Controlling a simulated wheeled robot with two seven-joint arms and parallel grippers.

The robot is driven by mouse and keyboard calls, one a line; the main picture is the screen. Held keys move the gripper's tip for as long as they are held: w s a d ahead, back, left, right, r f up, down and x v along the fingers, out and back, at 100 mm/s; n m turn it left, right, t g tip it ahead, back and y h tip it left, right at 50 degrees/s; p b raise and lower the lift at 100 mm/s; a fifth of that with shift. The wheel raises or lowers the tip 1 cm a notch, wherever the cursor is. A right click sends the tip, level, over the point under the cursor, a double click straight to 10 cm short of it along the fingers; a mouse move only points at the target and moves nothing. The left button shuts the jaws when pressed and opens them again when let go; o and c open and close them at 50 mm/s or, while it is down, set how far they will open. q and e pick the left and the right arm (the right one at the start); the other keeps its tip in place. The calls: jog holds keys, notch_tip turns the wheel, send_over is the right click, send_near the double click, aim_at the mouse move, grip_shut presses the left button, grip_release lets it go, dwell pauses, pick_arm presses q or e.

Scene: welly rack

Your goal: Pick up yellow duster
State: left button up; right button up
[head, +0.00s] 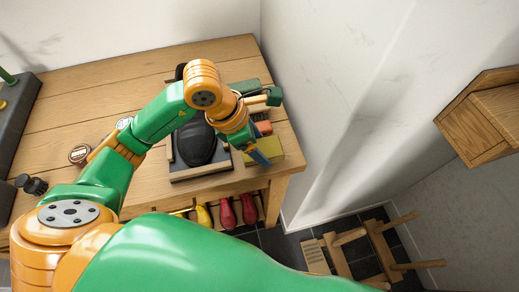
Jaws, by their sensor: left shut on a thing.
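The yellow duster (278,148) lies flat at the right front corner of the wooden bench. My left gripper (261,157) reaches down over the duster's left part, with its fingertips at the cloth. It is shut on the duster, though the wrist and fingers hide much of the grip. The duster still appears to rest on the bench top. My right gripper is not in view.
Brushes and small blocks (263,128) sit close behind. A pegged wooden rack (378,250) stands on the floor at right.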

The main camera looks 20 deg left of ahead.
pick_arm(q)
jog(key=s+d+r+b, duration=0.1)
jog(key=s+r+b, duration=0.6)
jog(key=s+r, duration=0.3)
jog(key=s, duration=0.4)
jog(key=shift+d, duration=0.35)
